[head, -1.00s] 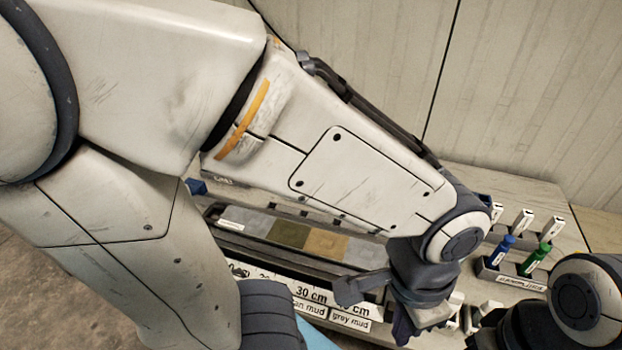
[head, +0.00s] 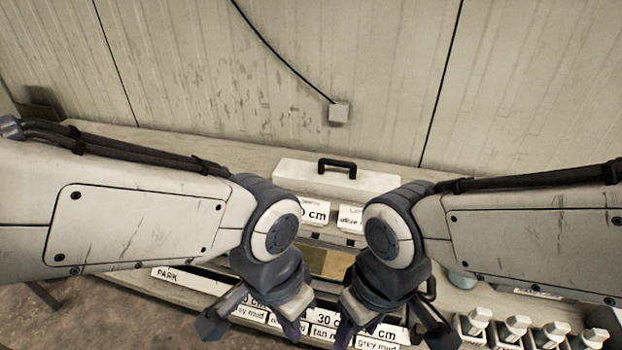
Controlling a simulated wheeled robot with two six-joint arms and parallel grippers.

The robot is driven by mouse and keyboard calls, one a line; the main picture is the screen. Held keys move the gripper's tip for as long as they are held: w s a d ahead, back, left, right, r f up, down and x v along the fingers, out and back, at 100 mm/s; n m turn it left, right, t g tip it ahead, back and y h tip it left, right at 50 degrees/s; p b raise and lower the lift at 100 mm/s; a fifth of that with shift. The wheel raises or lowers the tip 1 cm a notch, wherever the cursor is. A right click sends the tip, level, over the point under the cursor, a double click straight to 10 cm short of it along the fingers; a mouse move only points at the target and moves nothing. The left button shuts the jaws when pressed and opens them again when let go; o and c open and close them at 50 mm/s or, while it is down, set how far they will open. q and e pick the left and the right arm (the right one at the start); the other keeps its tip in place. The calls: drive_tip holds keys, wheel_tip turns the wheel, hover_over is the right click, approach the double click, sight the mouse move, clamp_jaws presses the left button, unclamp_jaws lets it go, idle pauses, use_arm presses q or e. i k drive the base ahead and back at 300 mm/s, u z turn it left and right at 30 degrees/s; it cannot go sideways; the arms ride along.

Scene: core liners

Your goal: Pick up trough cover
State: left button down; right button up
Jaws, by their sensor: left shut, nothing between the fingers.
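The trough cover appears to be the long white piece (head: 295,173) with a black arched handle (head: 337,166), lying at the back of the bench near the wall. Its front right part is partly hidden by my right arm. My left gripper (head: 289,328) points down over the front of the bench, left of centre, shut and empty. My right gripper (head: 343,334) hangs close beside it on the right; its fingers are small and dark, and I cannot tell whether they are open. Both grippers are in front of the cover and apart from it.
A trough with coloured core sections (head: 328,263) lies between my arms, partly hidden. Labelled cards (head: 325,320) line the bench front, and more cards (head: 315,213) stand behind the trough. Several white-capped items (head: 515,328) stand at the lower right. The wall (head: 380,60) rises behind the bench.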

sight(337, 179)
drive_tip(key=k, duration=0.6)
drive_tip(key=u, duration=0.5)
drive_tip(key=i, duration=1.5)
